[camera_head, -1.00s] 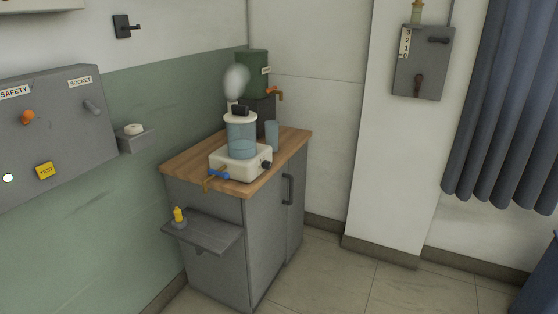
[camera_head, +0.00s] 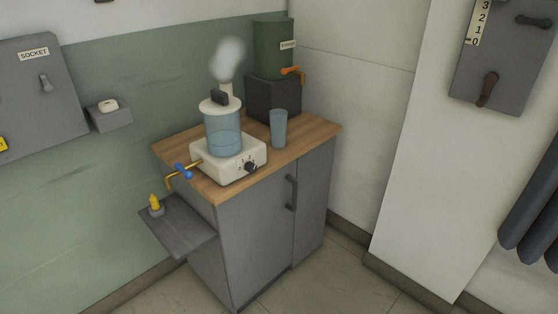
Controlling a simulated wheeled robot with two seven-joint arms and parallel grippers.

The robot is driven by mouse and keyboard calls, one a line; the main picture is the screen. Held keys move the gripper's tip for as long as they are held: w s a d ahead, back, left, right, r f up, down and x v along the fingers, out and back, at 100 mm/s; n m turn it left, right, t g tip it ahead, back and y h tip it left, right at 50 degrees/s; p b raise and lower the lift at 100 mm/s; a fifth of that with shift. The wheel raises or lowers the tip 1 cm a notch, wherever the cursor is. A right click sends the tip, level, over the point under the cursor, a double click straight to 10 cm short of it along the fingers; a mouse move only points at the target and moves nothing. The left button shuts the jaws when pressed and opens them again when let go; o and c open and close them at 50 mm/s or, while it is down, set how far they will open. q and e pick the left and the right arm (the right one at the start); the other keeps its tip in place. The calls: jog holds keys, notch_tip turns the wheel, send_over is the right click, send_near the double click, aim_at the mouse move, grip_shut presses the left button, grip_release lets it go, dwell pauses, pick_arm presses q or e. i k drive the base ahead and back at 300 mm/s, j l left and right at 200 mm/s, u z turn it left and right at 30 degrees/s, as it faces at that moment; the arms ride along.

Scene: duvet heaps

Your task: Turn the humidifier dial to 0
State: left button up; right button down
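The humidifier (camera_head: 222,133) stands on the wooden cabinet top. It has a white base (camera_head: 229,161) and a clear bluish water tank with a white lid, and pale mist rises from its spout. A black dial (camera_head: 250,168) sits on the front right face of the base, with small marks around it that are too small to read. A blue-handled brass tap (camera_head: 183,171) sticks out from the base's left side. Neither of my grippers shows in the view.
A blue cup (camera_head: 278,129) and a green dispenser with an orange tap (camera_head: 274,50) stand behind the humidifier. A fold-out shelf (camera_head: 180,228) with a yellow item juts from the cabinet's left. Grey wall boxes (camera_head: 40,85) flank the scene. Floor shows at front right.

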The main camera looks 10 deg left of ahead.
aim_at(249, 166)
jog(key=i+l, duration=0.15)
jog(key=l, duration=0.2)
jog(key=i+l+u, duration=0.1)
jog(key=i+l, duration=0.25)
jog(key=l, duration=0.3)
jog(key=i+l+u, duration=0.1)
jog(key=l, duration=0.25)
jog(key=i, duration=0.05)
